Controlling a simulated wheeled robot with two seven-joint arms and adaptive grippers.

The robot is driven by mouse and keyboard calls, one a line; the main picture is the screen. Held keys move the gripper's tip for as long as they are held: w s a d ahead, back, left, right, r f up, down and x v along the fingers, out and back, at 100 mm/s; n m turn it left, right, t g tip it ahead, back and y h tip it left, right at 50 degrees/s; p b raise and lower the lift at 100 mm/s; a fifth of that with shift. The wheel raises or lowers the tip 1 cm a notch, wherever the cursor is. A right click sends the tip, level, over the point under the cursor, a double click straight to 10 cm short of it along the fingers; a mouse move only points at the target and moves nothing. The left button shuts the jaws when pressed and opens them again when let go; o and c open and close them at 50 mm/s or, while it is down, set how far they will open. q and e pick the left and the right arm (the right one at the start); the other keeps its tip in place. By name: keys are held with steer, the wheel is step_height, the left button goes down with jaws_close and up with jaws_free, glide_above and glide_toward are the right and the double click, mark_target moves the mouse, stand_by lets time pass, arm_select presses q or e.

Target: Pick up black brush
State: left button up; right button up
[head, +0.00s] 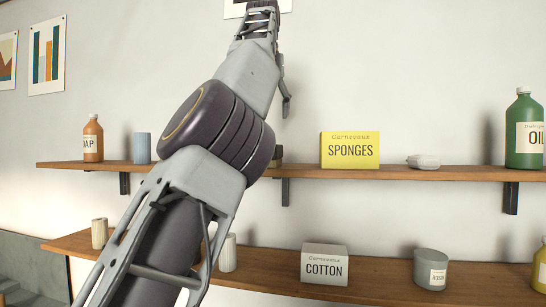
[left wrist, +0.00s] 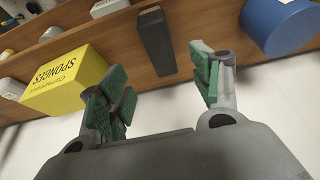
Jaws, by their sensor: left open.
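The black brush (left wrist: 157,40) stands on the wooden shelf in the left wrist view, between the yellow sponge box (left wrist: 60,72) and a blue cylinder (left wrist: 280,22). In the head view a small dark part of it (head: 278,154) shows at the edge of my left arm, which hides the rest. My left gripper (left wrist: 162,88) is open and empty, with its green-padded fingers spread wide. The brush lies beyond the gap between the fingertips, apart from them. In the head view only a bit of the left gripper (head: 286,104) shows past the arm. My right gripper is not in view.
The upper shelf (head: 455,174) also holds a soap bottle (head: 93,142), a small white packet (head: 423,161) and a green oil bottle (head: 523,138). The lower shelf (head: 390,286) holds a cotton box (head: 325,264) and a grey jar (head: 431,270). The wall is close behind.

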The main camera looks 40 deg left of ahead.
arm_select(q)
steer(key=shift+w+a+f, duration=0.1)
steer(key=shift+f, duration=0.15)
steer(key=shift+w+f, duration=0.1)
steer(key=shift+f, duration=0.1)
steer(key=shift+f, duration=0.2)
steer(key=shift+x, duration=2.85)
steer(key=shift+w+a, duration=0.1)
steer(key=shift+x, duration=2.5)
steer(key=shift+a+f, duration=0.1)
steer(key=shift+f, duration=0.15)
steer(key=c, duration=1.2)
